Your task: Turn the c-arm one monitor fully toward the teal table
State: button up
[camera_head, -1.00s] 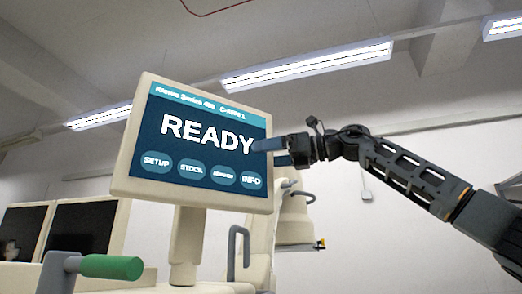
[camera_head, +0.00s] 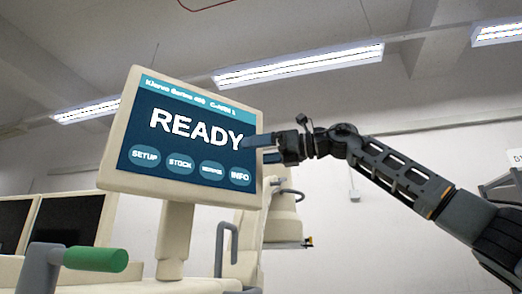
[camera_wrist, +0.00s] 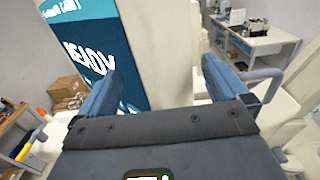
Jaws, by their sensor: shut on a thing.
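The C-arm 1 monitor (camera_head: 185,137) is cream-framed with a dark blue screen reading READY. It stands on a cream post (camera_head: 174,240) and is slightly tilted in the head view. My gripper (camera_head: 262,150) is at the monitor's right edge, with one finger in front of the screen. In the wrist view the monitor's cream side (camera_wrist: 163,45) runs between the two fingers, and the gripper (camera_wrist: 160,72) is shut on it. The far finger is hidden behind the monitor in the head view. I cannot make out a teal table in either view.
A green-gripped handle (camera_head: 95,259) stands at the front left. Dark screens (camera_head: 72,219) are behind it. A cream machine part (camera_head: 284,220) is close behind the monitor. The wrist view shows a white desk (camera_wrist: 262,44) and cardboard boxes (camera_wrist: 67,91).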

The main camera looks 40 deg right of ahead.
jog(key=shift+d+f, duration=0.2)
jog(key=shift+d, duration=0.1)
jog(key=b+v, duration=0.2)
jog(key=v, duration=0.5)
jog(key=shift+s+r, duration=0.2)
jog(key=shift+s, duration=0.05)
